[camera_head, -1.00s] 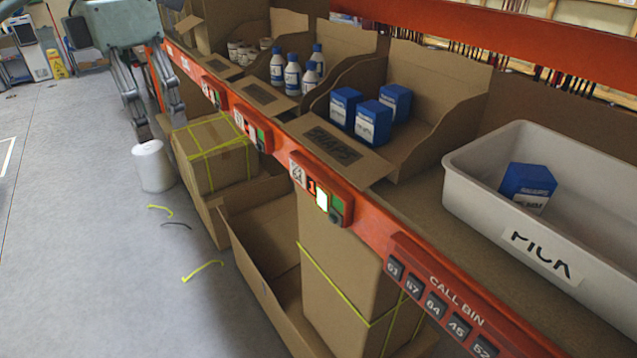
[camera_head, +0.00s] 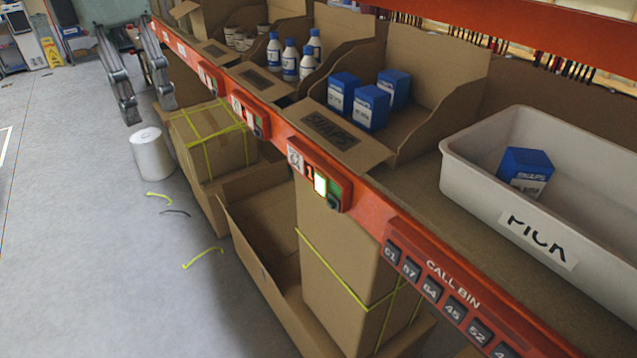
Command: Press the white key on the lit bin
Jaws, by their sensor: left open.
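The lit white key (camera_head: 320,184) glows on the red pick module on the rack's orange rail, beside a red "1" display and a green panel. The bin above it is a cardboard bin (camera_head: 331,128) labelled "SNAPS", holding several blue boxes (camera_head: 371,107). My left gripper (camera_head: 146,114) is at the upper left, open and empty, in front of the rail's far end. It is well apart from the lit key. My right gripper is not in view.
A grey tote (camera_head: 463,166) marked "PICK" with one blue box stands right on the shelf. A "CALL BIN" panel (camera_head: 446,285) with several dark keys is on the rail. Cartons (camera_head: 213,137) and a white roll (camera_head: 152,155) stand below. Open floor lies left.

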